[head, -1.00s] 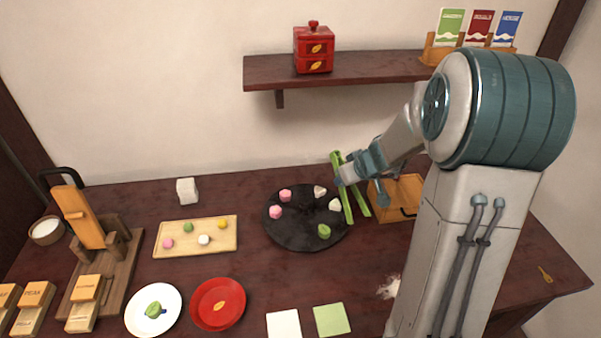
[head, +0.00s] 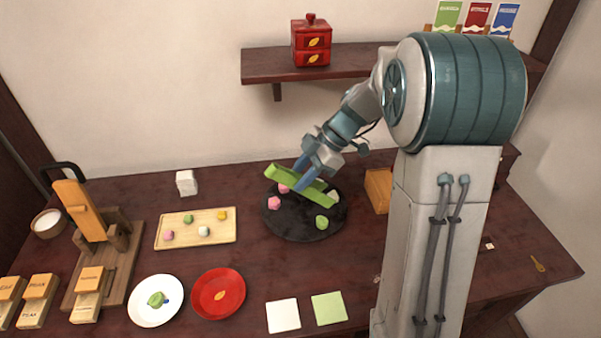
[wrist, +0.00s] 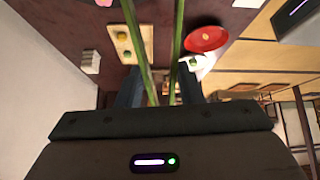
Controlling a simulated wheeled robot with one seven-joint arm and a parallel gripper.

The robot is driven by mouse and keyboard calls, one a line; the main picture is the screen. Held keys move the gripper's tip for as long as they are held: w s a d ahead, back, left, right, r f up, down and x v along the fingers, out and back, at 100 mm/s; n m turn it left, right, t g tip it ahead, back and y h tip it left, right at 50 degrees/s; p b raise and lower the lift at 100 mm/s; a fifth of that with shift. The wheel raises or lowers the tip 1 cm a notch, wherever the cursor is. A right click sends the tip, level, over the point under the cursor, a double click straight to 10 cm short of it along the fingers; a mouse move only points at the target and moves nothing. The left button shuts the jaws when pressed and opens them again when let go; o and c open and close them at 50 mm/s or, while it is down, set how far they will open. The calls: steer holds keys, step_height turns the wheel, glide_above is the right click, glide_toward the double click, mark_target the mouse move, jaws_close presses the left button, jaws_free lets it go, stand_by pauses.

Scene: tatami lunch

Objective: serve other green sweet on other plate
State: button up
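My gripper (head: 305,178) is shut on the green tongs (head: 284,177) and holds them over the black round plate (head: 285,232). In the wrist view the two tong arms (wrist: 136,45) stretch out apart, with no sweet visible between them. A green sweet (head: 321,222) lies at the front right of the black plate, below the tongs. Another green sweet (head: 156,299) is on the white plate (head: 140,311). The red plate (head: 235,296) holds only a small orange leaf shape, perhaps its decoration. The red plate also shows in the wrist view (wrist: 200,47).
Pink sweets (head: 274,203) and a partly hidden white one share the black plate. A wooden tray (head: 183,241) of several small sweets is left of it. A white cube (head: 186,183) stands behind. A wooden box (head: 378,190) is right. Two napkins (head: 329,308) lie in front.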

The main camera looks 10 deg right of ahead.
steer(key=shift+s+a+r+n+g, duration=0.1)
steer(key=shift+s+r+n+g, duration=0.15)
steer(key=shift+s+n+g, duration=0.2)
steer(key=shift+w+f, duration=0.1)
steer(key=shift+f, duration=0.05)
step_height(320, 180, down, 10)
steer(key=b, duration=0.6)
stand_by(0.5)
jaws_close()
step_height(320, 180, up, 12)
steer(key=p, duration=0.5)
stand_by(0.4)
